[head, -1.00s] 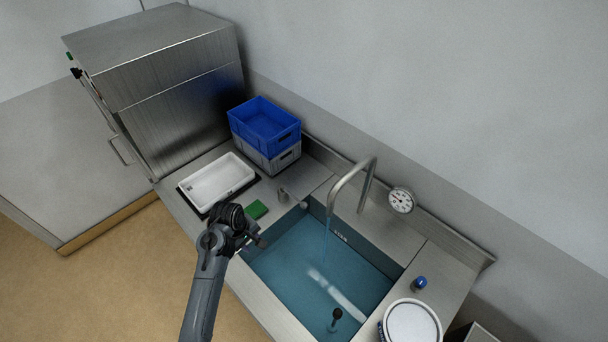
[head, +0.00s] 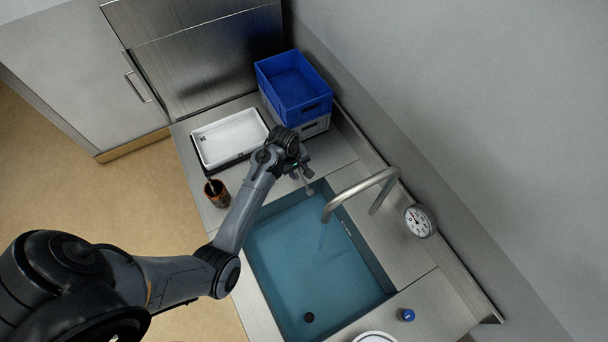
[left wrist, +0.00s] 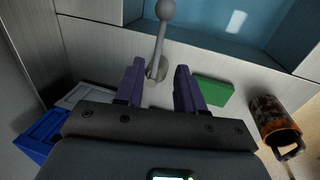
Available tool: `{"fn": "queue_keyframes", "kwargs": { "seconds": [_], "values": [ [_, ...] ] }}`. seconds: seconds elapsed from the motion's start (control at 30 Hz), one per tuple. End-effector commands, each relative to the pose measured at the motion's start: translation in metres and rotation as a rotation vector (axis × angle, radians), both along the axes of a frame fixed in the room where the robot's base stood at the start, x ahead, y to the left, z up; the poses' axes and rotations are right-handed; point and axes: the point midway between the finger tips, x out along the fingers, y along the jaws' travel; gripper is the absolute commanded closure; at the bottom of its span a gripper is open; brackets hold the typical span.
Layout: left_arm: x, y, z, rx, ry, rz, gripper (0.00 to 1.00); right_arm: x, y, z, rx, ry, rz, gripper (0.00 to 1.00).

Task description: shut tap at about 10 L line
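The steel sink (head: 262,312) holds blue water (head: 305,262). The curved spout (head: 352,188) hangs over it, and a faint stream (head: 322,238) shows under its mouth. The tap lever, a grey stem with a ball end (left wrist: 158,42), rises from the counter beside the basin; its ball end shows in the head view (head: 309,190). My left gripper (head: 302,176) is at the lever. In the left wrist view its purple fingers (left wrist: 159,84) are apart, with the lever's lower part between them, not visibly clamped. The level marks are too small to read. My right gripper is out of view.
A blue crate (head: 293,85) on a grey crate (head: 318,126) and a white tray (head: 229,137) stand behind my left gripper. A brown cup (head: 216,192) and a green sponge (left wrist: 212,90) are nearby. A dial (head: 420,221) and a blue knob (head: 407,315) are right of the spout.

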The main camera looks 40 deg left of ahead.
Motion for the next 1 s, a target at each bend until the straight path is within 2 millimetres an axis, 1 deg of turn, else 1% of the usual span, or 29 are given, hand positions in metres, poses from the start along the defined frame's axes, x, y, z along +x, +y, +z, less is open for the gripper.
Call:
{"fn": "queue_keyframes", "kwargs": {
  "seconds": [0.2, 0.3, 0.43, 0.53, 0.67, 0.97, 1.0],
  "values": [
    [0.007, -0.002, -0.036, 0.0, 0.003, -0.002, 0.62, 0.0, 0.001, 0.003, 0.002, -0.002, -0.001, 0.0],
    [0.009, -0.003, -0.051, 0.001, 0.003, -0.002, 0.62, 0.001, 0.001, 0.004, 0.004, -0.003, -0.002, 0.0],
    [0.013, -0.004, -0.065, 0.001, 0.001, -0.002, 0.62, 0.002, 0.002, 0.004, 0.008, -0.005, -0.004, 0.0],
    [0.014, -0.005, -0.072, 0.0, 0.0, -0.002, 0.62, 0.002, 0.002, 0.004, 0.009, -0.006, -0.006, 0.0],
    [0.015, -0.005, -0.077, 0.001, 0.0, -0.001, 0.62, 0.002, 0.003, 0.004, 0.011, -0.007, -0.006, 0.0],
    [0.015, -0.005, -0.079, 0.001, -0.001, -0.001, 0.62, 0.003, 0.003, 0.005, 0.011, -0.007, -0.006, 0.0],
    [0.015, -0.005, -0.079, 0.001, -0.001, -0.001, 0.67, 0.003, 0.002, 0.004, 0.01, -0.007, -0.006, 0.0]
  ]
}}
